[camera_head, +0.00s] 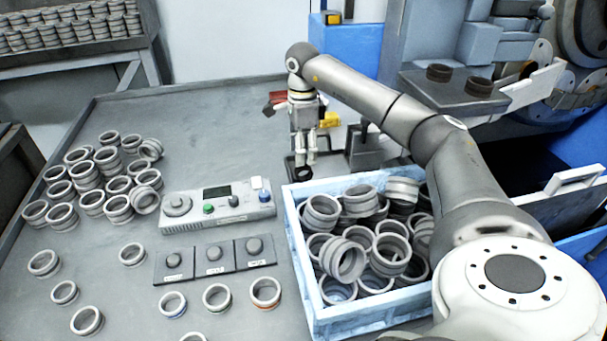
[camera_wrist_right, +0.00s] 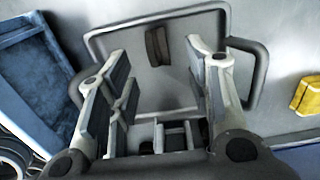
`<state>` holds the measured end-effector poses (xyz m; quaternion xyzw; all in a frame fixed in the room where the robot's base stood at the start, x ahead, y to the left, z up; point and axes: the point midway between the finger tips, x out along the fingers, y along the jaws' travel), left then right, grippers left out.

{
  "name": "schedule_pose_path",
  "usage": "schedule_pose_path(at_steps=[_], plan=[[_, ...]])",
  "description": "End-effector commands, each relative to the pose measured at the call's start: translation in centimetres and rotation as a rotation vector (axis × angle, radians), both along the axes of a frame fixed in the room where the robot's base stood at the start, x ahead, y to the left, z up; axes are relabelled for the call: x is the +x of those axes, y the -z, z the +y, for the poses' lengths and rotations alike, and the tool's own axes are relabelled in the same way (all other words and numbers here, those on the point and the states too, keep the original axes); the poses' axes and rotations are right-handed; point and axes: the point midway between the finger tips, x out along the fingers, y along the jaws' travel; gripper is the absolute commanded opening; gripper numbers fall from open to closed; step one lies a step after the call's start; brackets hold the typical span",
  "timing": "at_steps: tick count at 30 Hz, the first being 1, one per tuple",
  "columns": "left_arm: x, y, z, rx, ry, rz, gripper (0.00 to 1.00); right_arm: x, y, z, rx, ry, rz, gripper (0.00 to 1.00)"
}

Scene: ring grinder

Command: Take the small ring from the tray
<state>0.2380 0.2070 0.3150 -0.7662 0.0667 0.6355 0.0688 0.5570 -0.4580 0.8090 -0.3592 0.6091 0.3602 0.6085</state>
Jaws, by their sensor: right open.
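The small ring (camera_wrist_right: 157,45) is dark brown and sits on a grey tray (camera_wrist_right: 165,88) with dark side handles in the right wrist view. In the head view a dark ring (camera_head: 304,174) shows just below my right gripper (camera_head: 305,160), and the tray is mostly hidden there. My right gripper is open and points down over the tray. In the wrist view its fingers (camera_wrist_right: 158,62) stand on either side of the ring, apart from it. I cannot tell the height left between fingertips and ring. My left gripper is not in view.
A blue crate (camera_head: 294,236) full of grey rings stands in front of the tray. A control box (camera_head: 180,221) and three button panels (camera_head: 214,260) lie left of it, with many loose rings around. A yellow object (camera_wrist_right: 306,95) lies right of the tray. The machine stands at the right.

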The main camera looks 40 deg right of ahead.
Motion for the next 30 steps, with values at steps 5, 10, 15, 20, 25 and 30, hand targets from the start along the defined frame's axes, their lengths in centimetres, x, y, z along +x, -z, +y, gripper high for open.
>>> schedule_pose_path(at_steps=[5,10,15,20,25,30], plan=[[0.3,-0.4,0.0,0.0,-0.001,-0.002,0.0,-0.1,1.4,0.0,-0.001,0.0,0.0,0.46],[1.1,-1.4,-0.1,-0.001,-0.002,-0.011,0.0,-0.3,4.1,0.0,-0.001,0.0,0.003,0.46],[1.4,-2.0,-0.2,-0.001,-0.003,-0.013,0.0,-0.2,5.7,0.0,0.0,0.0,0.0,0.46],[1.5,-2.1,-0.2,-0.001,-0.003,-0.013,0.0,-0.2,5.8,0.0,0.0,0.0,-0.002,0.46],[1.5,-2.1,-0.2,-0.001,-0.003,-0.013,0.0,-0.2,5.8,0.0,0.0,0.0,-0.001,0.35],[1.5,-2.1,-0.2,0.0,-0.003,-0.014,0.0,-0.2,5.8,0.0,0.0,0.0,-0.001,0.13]])
